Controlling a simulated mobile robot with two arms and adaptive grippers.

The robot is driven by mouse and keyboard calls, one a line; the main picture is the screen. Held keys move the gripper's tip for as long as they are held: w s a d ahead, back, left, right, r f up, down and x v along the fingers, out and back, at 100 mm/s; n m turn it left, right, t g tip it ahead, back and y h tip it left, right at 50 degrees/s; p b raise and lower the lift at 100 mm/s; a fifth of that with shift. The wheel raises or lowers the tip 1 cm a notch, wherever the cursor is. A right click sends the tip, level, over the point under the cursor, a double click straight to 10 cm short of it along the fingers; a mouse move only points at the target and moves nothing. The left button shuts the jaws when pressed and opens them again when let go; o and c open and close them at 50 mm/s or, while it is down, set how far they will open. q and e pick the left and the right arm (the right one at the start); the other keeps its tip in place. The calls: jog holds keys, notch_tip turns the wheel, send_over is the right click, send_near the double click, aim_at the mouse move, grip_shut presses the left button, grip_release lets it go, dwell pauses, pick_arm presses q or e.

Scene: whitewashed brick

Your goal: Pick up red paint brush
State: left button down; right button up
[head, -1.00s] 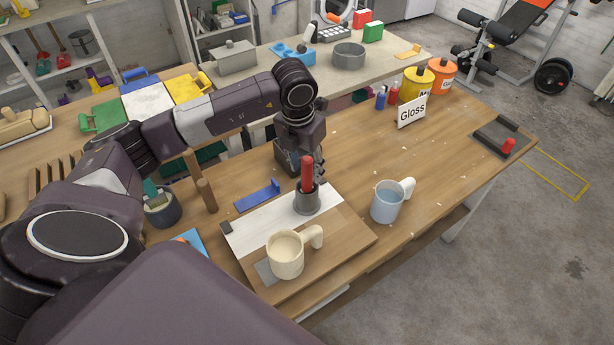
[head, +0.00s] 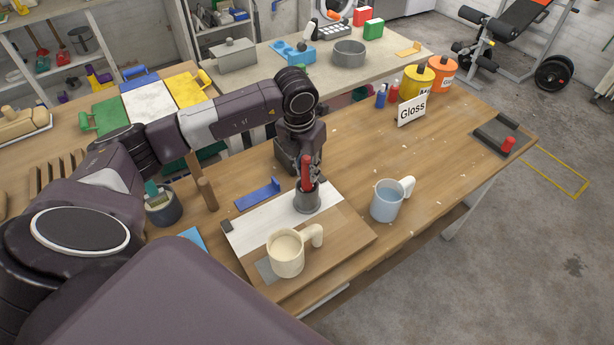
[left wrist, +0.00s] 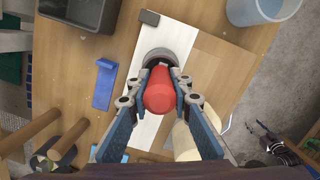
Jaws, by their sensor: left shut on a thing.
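The red paint brush (head: 306,172) stands upright in a small dark grey cup (head: 307,201) on a board with a white painted strip. My left gripper (head: 312,176) is around the red handle and shut on it. In the left wrist view the red handle (left wrist: 160,93) sits between both fingers, with the cup rim (left wrist: 158,56) behind it. The bristle end is hidden inside the cup.
A cream mug (head: 286,254) stands on the board (head: 345,240) in front of the cup. A blue-grey mug (head: 386,203) stands to the right, and a blue tool (head: 258,195) lies to the left. The table's right part is mostly clear.

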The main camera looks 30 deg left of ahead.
pick_arm(q)
jog(key=shift+r, duration=0.1)
jog(key=shift+w+r, duration=0.1)
jog(key=shift+r, duration=0.4)
notch_tip(320, 180, up, 13)
jog(key=b, duration=0.3)
jog(key=shift+f+b, duration=0.15)
jog(key=shift+b, duration=0.2)
notch_tip(320, 180, up, 6)
